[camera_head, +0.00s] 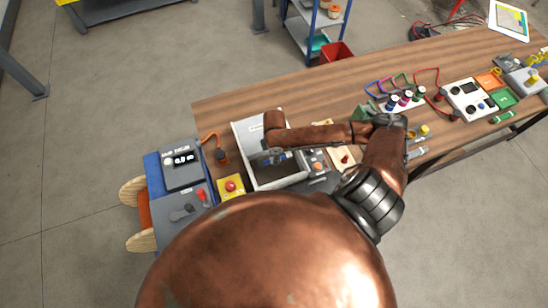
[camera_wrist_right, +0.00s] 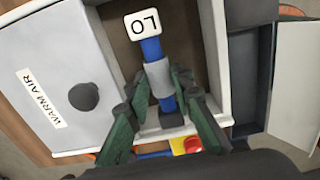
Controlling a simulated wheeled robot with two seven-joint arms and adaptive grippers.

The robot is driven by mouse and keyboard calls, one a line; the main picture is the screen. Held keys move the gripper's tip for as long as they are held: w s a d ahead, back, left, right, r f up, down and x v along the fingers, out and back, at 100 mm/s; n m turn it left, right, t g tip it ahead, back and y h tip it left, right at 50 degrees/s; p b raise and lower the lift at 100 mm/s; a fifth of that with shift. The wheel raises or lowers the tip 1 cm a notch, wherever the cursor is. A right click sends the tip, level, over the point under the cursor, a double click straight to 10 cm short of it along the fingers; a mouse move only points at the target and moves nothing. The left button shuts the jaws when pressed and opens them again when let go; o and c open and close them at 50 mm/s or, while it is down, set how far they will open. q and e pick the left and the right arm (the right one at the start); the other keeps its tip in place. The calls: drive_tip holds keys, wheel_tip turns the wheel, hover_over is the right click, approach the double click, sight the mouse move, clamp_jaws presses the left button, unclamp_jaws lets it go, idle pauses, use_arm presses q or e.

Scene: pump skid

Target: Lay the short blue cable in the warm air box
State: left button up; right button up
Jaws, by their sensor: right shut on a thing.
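The warm air box (camera_head: 245,157) is a pale, open-topped box on the left part of the bench. In the right wrist view its grey panel (camera_wrist_right: 50,60) carries a WARM AIR label and a dark knob, beside an open brown compartment. My right gripper (camera_wrist_right: 160,82) is shut on the short blue cable (camera_wrist_right: 152,49) at its grey sleeve. A white tag reading LO is at the cable's far end. The cable appears over the compartment; whether it touches the floor I cannot tell. In the head view my right gripper (camera_head: 276,156) is over the box, and the cable is not discernible. My left gripper is not in view.
A yellow block with a red button (camera_head: 231,187) and a blue unit with a display (camera_head: 181,168) stand left of the box. A small grey device (camera_head: 317,163) is close on its right. Coloured cables and a meter (camera_head: 467,99) lie farther right. The bench behind the box is clear.

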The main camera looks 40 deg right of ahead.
drive_tip(key=shift+f, duration=0.15)
idle(0.5)
drive_tip(key=shift+f+b, duration=1.5)
drive_tip(key=shift+f, duration=2.35)
drive_tip(key=o, duration=1.1)
wheel_tip(320, 180, up, 12)
